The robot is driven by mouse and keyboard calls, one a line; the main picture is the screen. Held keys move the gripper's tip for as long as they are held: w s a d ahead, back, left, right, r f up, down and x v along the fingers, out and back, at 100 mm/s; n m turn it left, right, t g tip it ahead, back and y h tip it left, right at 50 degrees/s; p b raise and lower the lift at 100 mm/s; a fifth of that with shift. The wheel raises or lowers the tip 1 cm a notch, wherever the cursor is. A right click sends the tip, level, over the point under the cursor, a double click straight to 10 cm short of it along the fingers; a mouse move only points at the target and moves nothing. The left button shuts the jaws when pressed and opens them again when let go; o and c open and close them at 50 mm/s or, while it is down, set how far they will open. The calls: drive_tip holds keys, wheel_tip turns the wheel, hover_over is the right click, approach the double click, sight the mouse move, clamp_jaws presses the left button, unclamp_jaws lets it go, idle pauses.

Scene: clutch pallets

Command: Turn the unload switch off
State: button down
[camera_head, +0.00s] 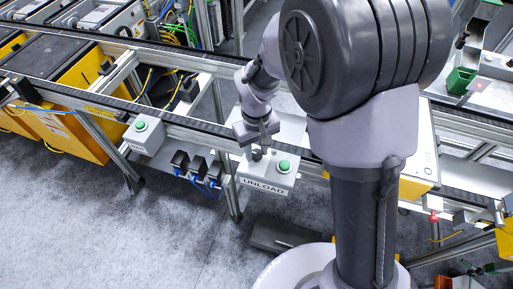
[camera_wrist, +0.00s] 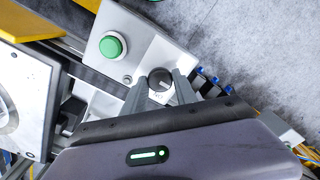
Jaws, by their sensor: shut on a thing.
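The unload box (camera_head: 268,174) is a light grey panel labelled UNLOAD, mounted on the front of the conveyor frame. It carries a green button (camera_head: 284,166) on its right part and a dark rotary switch on its left part. In the wrist view the switch (camera_wrist: 160,79) is a dark round knob between my fingers, and the green button (camera_wrist: 112,46) is to its upper left. My gripper (camera_head: 257,153) points down at the box over the switch. In the wrist view my gripper (camera_wrist: 160,88) is shut on the switch knob. The fingers partly hide the switch's sides.
A second grey box with a green button (camera_head: 141,125) is mounted to the left on the same frame. Several dark connectors with blue cables (camera_head: 197,164) hang between the two boxes. The conveyor rail (camera_head: 190,122) runs behind them. Grey floor is open at lower left.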

sight(257, 153)
idle(0.4)
drive_tip(key=c, duration=1)
unclamp_jaws()
drive_tip(key=shift+o, duration=0.2)
drive_tip(key=shift+r, duration=0.1)
wheel_tip(257, 153, up, 17)
drive_tip(key=p, duration=0.6)
drive_tip(key=shift+r, duration=0.1)
